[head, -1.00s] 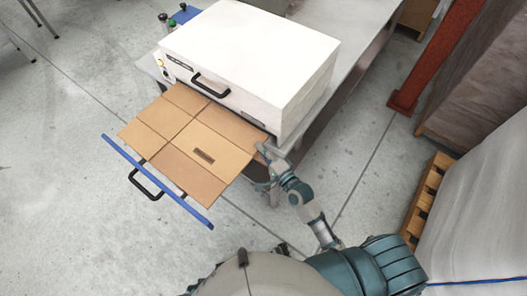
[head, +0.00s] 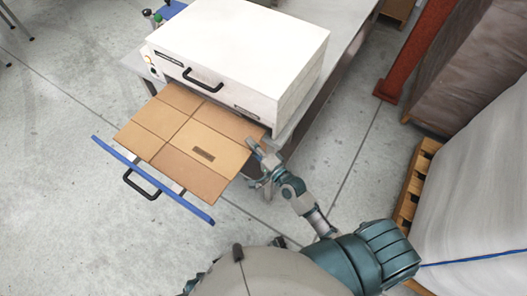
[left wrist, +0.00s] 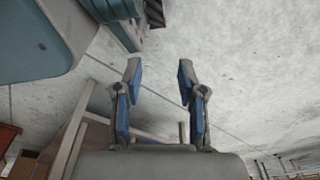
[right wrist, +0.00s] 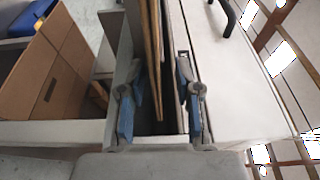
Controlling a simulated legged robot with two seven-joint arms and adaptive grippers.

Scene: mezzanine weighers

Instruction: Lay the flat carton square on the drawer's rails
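The flat brown carton (head: 178,131) lies on the pulled-out drawer in the head view, its back edge at the white machine. The gap to the drawer's blue front bar (head: 150,179) looks slightly wider at the right end. Short bits of rail show in that gap; the rest is hidden under the carton. My right gripper (head: 257,165) is just beside the carton's right edge. In the right wrist view its fingers (right wrist: 157,98) are apart, and the carton (right wrist: 50,65) shows to their left; I cannot tell if they touch it. My left gripper (left wrist: 157,85) is open and empty over floor, outside the head view.
The white machine (head: 240,45) with a black handle stands on a grey table (head: 335,20) behind the drawer. A red post (head: 415,55) and a wrapped load (head: 478,190) on a wooden pallet (head: 412,190) stand at the right.

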